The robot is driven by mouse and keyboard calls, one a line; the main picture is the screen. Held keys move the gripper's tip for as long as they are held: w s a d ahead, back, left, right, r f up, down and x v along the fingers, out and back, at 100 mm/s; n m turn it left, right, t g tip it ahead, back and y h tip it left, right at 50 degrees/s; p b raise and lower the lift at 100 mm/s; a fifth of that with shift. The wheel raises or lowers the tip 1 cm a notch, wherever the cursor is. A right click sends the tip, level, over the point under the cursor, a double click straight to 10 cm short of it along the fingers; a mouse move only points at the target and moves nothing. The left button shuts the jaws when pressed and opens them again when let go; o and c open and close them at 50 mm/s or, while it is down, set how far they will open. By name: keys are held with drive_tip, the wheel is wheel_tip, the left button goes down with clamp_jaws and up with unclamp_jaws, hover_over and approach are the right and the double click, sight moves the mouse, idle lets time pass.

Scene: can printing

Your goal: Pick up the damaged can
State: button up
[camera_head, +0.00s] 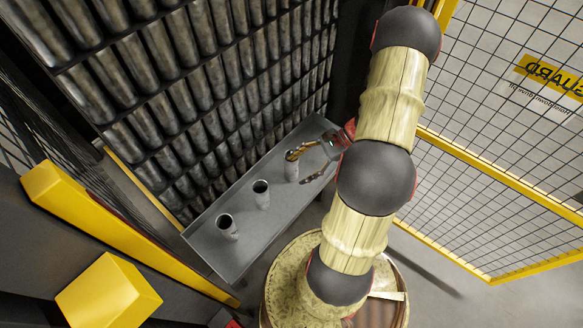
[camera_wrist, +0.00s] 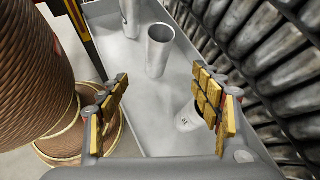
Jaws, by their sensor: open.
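Three grey metal cans stand in a row on a grey tray-like shelf (camera_head: 205,238). In the head view they are the front can (camera_head: 229,232), the middle can (camera_head: 262,199) and the far can (camera_head: 291,173). I cannot tell which is damaged. My gripper (camera_head: 300,167) is open and empty at the far can. In the wrist view my gripper (camera_wrist: 161,92) has its fingers spread. The nearest can (camera_wrist: 187,122) is partly hidden behind the right finger, with a small dark mark low on it. The other two cans (camera_wrist: 159,55) (camera_wrist: 130,20) stand farther along, upright and open-topped.
A wall of stacked cans (camera_head: 190,85) rises along the shelf's back side. Yellow-framed mesh fencing (camera_head: 500,130) stands at right, with yellow bars (camera_head: 110,222) at left. The shelf surface between the cans is clear.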

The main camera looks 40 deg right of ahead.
sight(292, 163)
wheel_tip(292, 163, down, 7)
drive_tip(key=s+d+m+t, duration=0.2)
drive_tip(key=s+m+t, duration=0.1)
drive_tip(key=m, duration=0.1)
drive_tip(key=w+d+f+m+t+h, duration=0.1)
drive_tip(key=w+d+m+t, duration=0.2)
drive_tip(key=w+d, duration=0.25)
drive_tip(key=shift+m+h, duration=0.3)
drive_tip(key=shift+b+x, duration=1.25)
drive_tip(key=shift+x, duration=2.25)
drive_tip(key=shift+w+d+r, duration=0.1)
drive_tip(key=shift+w+r, duration=0.05)
drive_tip(key=shift+r, duration=0.05)
drive_tip(key=c, duration=0.3)
drive_tip(key=c, duration=0.6)
